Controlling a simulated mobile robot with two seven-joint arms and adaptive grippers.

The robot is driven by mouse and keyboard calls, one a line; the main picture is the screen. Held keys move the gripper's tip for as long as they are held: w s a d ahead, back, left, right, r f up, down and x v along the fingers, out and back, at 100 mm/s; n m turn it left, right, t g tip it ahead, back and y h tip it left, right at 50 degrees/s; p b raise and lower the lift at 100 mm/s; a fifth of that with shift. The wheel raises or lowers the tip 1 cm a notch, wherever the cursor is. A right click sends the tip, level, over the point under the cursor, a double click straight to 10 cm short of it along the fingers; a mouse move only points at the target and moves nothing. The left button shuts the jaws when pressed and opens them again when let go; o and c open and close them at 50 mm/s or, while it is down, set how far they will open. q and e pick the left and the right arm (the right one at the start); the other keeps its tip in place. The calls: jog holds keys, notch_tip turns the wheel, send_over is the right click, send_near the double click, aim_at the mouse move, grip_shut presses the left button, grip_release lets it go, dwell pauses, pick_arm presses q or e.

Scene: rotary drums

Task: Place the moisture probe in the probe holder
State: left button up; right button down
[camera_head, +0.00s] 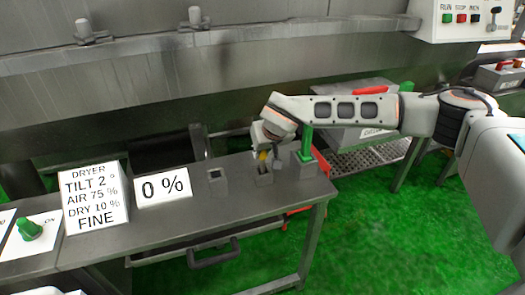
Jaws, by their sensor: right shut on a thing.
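My right gripper (264,148) reaches in from the right and points down over the steel bench. I cannot tell from looks which block is the probe holder. My left gripper is not in view.
A green handle (306,143) stands on a grey block just right of the gripper. A "0 %" sign (163,189) and a dryer settings sign (94,197) stand on the bench to the left. A green knob (28,229) is at far left. The bench front is clear.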

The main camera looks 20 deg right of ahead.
jog(key=shift+f, duration=0.2)
jog(key=c, duration=1.9)
grip_release()
jog(key=shift+r, duration=0.1)
